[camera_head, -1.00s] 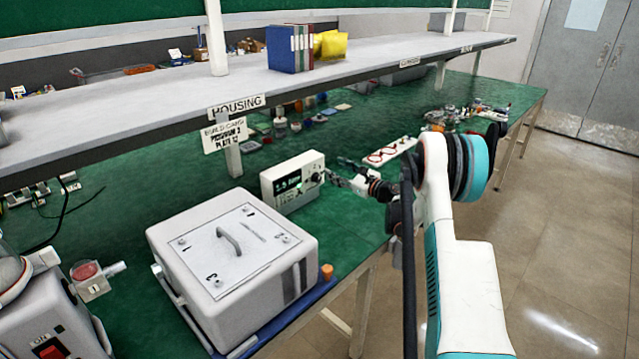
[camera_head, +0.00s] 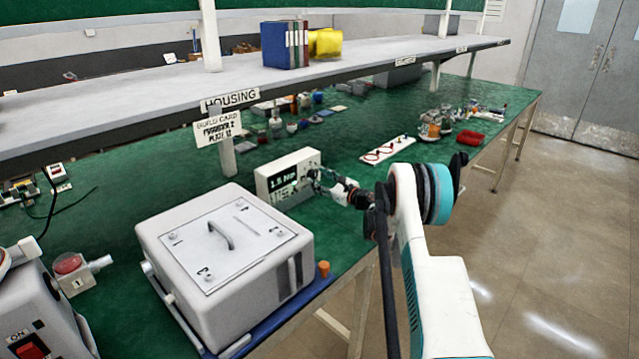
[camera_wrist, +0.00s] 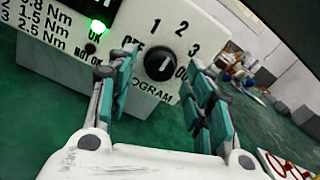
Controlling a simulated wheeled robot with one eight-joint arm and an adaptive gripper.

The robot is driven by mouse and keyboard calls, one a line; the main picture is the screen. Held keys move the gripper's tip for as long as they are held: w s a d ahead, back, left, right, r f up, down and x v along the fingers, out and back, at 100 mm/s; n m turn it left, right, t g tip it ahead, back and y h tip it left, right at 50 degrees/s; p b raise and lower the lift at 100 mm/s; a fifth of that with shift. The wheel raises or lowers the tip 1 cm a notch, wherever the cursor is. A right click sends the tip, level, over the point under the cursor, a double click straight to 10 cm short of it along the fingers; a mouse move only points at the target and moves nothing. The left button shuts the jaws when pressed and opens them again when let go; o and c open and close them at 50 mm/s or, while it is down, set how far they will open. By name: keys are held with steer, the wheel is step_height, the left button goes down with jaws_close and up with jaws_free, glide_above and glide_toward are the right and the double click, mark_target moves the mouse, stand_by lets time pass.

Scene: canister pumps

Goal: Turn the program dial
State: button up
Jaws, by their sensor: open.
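The program dial (camera_wrist: 160,66) is a round black knob on the white front of a controller box (camera_head: 268,182). The markings OFF, 1, 2 and 3 run around it, with PROGRAM below. A pale pointer mark shows on the knob, but I cannot tell its exact setting. My gripper (camera_wrist: 164,74) is open, its fingers on either side of the dial in the wrist view. Contact cannot be made out. In the head view my gripper (camera_head: 322,180) is at the box's right front and hides the dial. The display (camera_head: 283,184) seems to read 1.5 Nm.
A lit green lamp (camera_wrist: 98,27) is beside OK, above a dark NOT OK lamp. A build card (camera_head: 217,131) hangs from the shelf and seems to read PROGRAM 2. A large white lidded housing (camera_head: 190,290) stands in front. A white strip with red loops (camera_head: 388,150) lies beyond my arm.

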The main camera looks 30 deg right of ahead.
steer(key=shift+w+a, duration=0.1)
steer(key=shift+w, duration=0.15)
steer(key=c, duration=1)
steer(key=shift+c, duration=0.2)
